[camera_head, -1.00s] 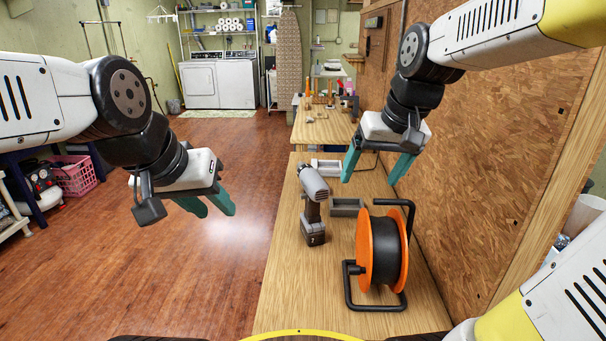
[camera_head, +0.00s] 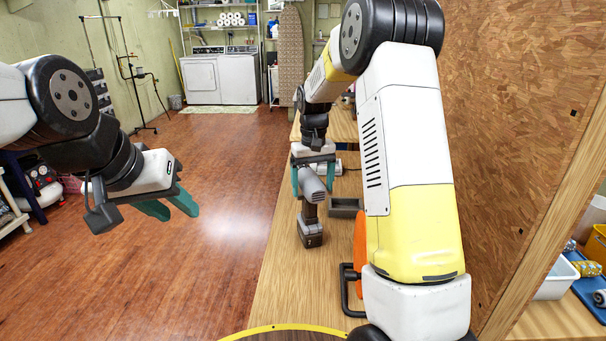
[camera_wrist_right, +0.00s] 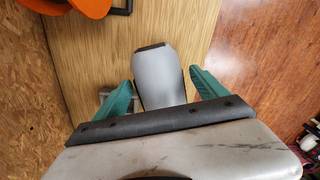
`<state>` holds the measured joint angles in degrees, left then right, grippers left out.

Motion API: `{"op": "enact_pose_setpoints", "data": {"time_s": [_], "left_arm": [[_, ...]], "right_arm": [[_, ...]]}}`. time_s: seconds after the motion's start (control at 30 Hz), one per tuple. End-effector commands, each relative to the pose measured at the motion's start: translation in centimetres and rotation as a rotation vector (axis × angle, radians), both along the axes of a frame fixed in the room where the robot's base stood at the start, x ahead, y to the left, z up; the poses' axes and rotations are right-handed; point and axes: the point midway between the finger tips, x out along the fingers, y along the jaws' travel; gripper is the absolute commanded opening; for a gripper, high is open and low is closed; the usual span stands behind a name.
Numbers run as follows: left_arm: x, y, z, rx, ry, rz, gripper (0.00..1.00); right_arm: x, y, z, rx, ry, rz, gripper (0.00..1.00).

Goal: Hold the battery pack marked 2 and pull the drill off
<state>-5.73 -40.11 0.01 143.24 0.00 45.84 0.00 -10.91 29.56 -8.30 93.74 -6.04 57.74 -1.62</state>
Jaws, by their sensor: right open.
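The grey drill (camera_head: 313,188) stands upright on the wooden table, on its dark battery pack (camera_head: 310,238). The pack's marking is too small to read now. My right gripper (camera_head: 313,182) is open, with one finger on each side of the drill's upper body. In the right wrist view the drill's grey top (camera_wrist_right: 162,82) lies between the two green fingers, with gaps on both sides; the handle and pack are hidden there. My left gripper (camera_head: 181,211) is open and empty over the floor, left of the table and well away from the drill.
The orange cable reel (camera_head: 360,240) stands nearer on the table, mostly hidden behind my right arm. A chipboard wall (camera_head: 510,120) bounds the right side. The floor left of the table is clear.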

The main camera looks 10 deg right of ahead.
Motion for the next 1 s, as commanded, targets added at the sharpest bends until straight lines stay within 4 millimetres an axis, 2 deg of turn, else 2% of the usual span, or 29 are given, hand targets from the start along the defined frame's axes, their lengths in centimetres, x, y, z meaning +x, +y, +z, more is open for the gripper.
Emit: {"op": "enact_pose_setpoints", "data": {"time_s": [0.1,0.3,0.7,1.0], "left_arm": [[0.0,0.0,0.0,0.000,0.000,0.000,0.36],[0.0,0.0,0.0,0.000,0.000,0.000,0.36],[0.0,0.0,0.0,0.000,0.000,0.000,0.36],[0.0,0.0,0.0,0.000,0.000,0.000,0.36]], "right_arm": [[-0.1,0.0,-2.1,0.000,0.003,0.000,0.82],[0.0,0.0,-4.4,0.000,0.001,0.000,0.82],[0.0,0.0,-5.1,0.000,-0.001,0.000,0.82],[0.0,0.0,-5.1,0.000,-0.001,0.000,0.23]]}}
